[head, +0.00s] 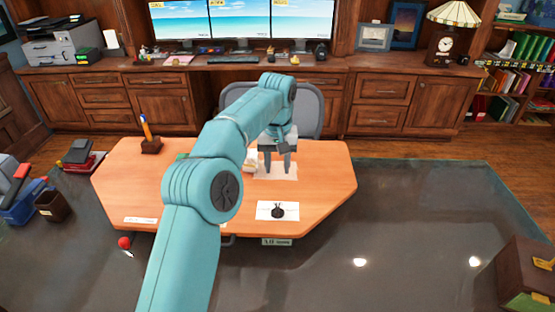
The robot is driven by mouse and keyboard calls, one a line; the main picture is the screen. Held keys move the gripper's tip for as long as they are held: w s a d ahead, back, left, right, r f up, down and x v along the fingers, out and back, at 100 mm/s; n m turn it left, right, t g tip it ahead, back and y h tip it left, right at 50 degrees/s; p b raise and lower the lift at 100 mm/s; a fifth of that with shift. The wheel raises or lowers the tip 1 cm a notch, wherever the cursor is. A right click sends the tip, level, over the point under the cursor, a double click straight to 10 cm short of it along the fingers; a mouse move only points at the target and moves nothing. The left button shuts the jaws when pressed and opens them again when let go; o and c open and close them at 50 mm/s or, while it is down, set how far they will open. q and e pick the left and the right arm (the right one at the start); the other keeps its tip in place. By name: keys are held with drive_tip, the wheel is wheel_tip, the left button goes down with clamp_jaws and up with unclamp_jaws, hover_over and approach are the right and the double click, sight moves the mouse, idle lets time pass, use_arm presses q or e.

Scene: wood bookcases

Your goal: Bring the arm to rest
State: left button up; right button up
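My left arm, in teal, rises from the bottom of the head view and bends over the wooden desk (320,175). My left gripper (277,168) points down over the desk, near a pale sheet (290,176). Its two grey fingers stand apart and I see nothing between them. Whether the fingertips touch the sheet I cannot tell. A small white object (250,164) shows just left of the fingers, partly hidden by my arm. My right gripper is not in view.
A white card with a dark round item (278,212) lies on the desk's front part. A pen holder (151,146) stands at its left. A grey chair (307,112) is behind the desk. A dark box (520,270) stands at lower right. The glossy dark surface (420,220) is mostly clear.

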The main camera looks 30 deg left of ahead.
use_arm(q)
drive_tip(key=shift+r, duration=0.3)
